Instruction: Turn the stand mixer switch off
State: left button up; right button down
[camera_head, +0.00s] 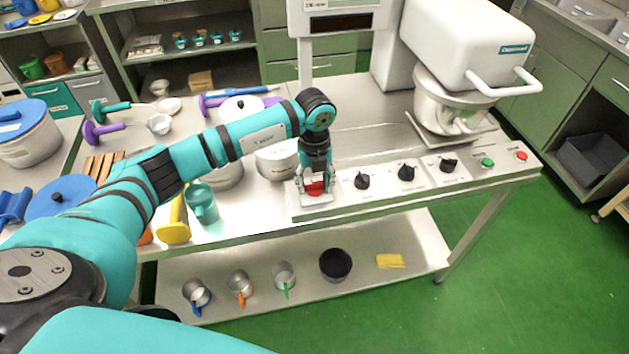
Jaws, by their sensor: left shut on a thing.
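The white stand mixer (460,50) with its steel bowl (450,105) stands at the right end of the steel table. A control panel (340,201) runs along the table's front edge. At its left end is a red switch (316,188) on a pale plate. My left gripper (317,186) reaches down over the red switch and is shut on it; the fingers hide part of it. I cannot tell the switch's position. My right gripper is not in view.
Black knobs (406,173), a green button (487,162) and a red button (521,156) line the panel to the right. A teal mug (202,203) and a yellow-handled item (175,222) stand left of the gripper. The lower shelf holds several small pots.

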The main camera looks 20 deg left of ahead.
aim_at(315, 183)
pick_arm(q)
jog(key=shift+w+r, duration=0.1)
jog(key=o, duration=1.2)
jog(key=shift+c, duration=0.2)
notch_tip(315, 183, up, 12)
